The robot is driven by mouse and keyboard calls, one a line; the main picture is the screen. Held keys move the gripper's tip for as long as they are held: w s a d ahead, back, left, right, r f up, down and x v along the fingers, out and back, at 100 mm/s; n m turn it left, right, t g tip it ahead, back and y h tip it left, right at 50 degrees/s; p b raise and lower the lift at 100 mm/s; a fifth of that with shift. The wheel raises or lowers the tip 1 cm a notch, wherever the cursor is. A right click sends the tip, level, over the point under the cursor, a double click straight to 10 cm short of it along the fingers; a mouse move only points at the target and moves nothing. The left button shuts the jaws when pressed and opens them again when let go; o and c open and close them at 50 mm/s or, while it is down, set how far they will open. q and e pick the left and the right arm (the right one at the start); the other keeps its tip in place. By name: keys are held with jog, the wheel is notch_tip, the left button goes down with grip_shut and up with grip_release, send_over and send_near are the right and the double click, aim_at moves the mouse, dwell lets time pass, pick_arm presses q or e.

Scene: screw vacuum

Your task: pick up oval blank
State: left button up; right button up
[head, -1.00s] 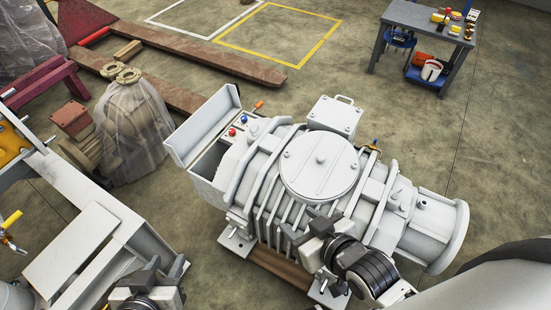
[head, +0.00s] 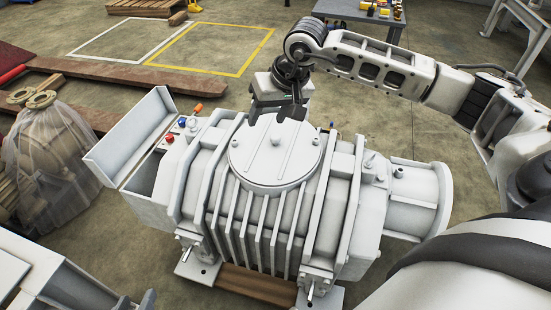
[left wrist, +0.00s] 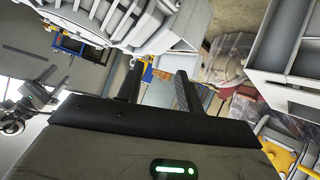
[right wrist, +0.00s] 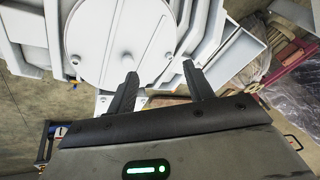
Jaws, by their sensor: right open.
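A pale grey round or oval plate (head: 270,165) with a small central knob and a raised bar lies flat on top of the grey pump (head: 275,220); I take it for the oval blank. In the right wrist view the plate (right wrist: 112,35) fills the upper middle, beyond the fingertips. My right gripper (head: 277,112) is open and empty, over the plate's far edge; I cannot tell whether it touches. My left gripper (head: 135,303) is low at the left, away from the plate. In the left wrist view its fingers (left wrist: 160,75) are apart with nothing between them.
An open-lidded box (head: 140,150) with coloured knobs stands at the pump's left end. A workbench (head: 350,12) stands at the back. Open floor lies behind the pump.

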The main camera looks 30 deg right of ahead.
jog(key=n+h, duration=0.1)
jog(key=h, duration=0.1)
send_near(275, 136)
jog(key=b+x, duration=0.3)
jog(key=shift+w+a, duration=0.1)
jog(key=shift+a, duration=0.2)
jog(key=x, duration=0.1)
jog(key=b+x, duration=0.1)
jog(key=x, duration=0.2)
jog(key=shift+d+f, duration=0.3)
jog(key=shift+f, duration=0.15)
jog(key=shift+w+f+b, duration=0.1)
jog(key=shift+f+b, duration=0.25)
jog(key=shift+f, duration=0.05)
pick_arm(q)
jog(key=r+t, duration=0.1)
jog(key=d+r+t+h, duration=0.1)
jog(key=shift+d+r, duration=0.2)
jog(key=shift+r, duration=0.1)
pick_arm(e)
grip_shut()
pick_arm(q)
jog(key=shift+f, duration=0.15)
pick_arm(e)
jog(key=shift+r, duration=0.1)
